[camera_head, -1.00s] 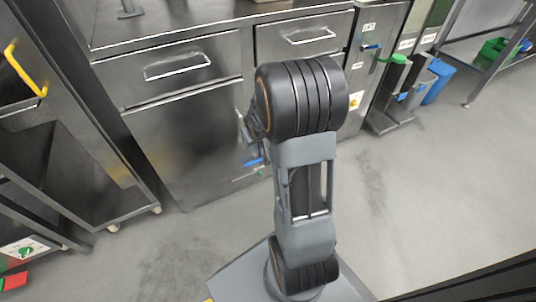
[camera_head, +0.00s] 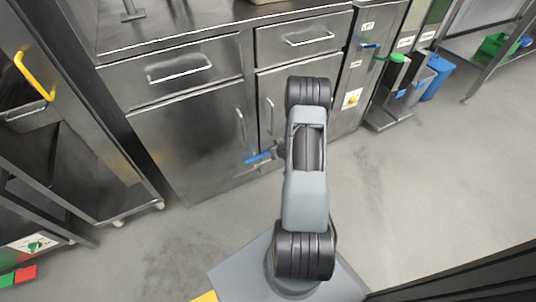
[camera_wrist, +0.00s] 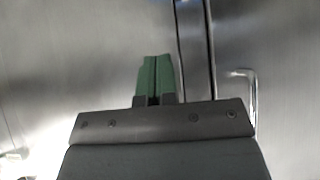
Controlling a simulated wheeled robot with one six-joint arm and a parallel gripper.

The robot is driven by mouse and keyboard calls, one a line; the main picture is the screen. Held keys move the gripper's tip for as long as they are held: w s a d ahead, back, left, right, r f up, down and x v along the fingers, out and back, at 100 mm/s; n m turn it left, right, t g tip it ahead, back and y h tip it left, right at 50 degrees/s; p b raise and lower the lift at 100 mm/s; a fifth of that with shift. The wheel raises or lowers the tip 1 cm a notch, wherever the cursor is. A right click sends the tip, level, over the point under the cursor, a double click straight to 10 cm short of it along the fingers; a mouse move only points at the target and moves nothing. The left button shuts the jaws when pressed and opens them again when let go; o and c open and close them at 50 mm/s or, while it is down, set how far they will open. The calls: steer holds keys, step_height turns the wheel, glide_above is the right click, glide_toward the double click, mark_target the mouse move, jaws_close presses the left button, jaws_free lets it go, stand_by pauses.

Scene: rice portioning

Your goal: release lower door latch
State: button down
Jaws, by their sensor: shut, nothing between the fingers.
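My gripper (camera_wrist: 154,60) shows two green fingers pressed together in the wrist view, with nothing between them. They point at a brushed steel door front, just left of a dark vertical seam (camera_wrist: 198,45). A bright bent metal handle (camera_wrist: 252,95) is right of the seam, apart from the fingers. In the head view my arm stands before the lower cabinet doors (camera_head: 190,140) and hides part of them. A small blue bar (camera_head: 258,158) shows beside the arm's dark end, low on the doors; I cannot tell whether it is a latch. No lower latch is clearly seen.
Drawers with bar handles (camera_head: 180,68) sit above the doors. A tall cabinet (camera_head: 372,30) with a blue lever (camera_head: 371,45) stands to the right, near a blue bin (camera_head: 436,78). A steel rack with a yellow handle (camera_head: 34,76) is at left. Grey floor on the right is clear.

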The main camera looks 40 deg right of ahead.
steer(key=b, duration=0.5)
glide_toward(266, 153)
steer(key=w, duration=0.1)
steer(key=w+f, duration=0.1)
steer(key=w, duration=0.1)
steer(key=w+f, duration=0.1)
steer(key=shift+w+d+f, duration=0.15)
steer(key=shift+w+d, duration=0.15)
steer(key=shift+f+b, duration=0.6)
steer(key=shift+f, duration=0.5)
steer(key=shift+a, duration=0.1)
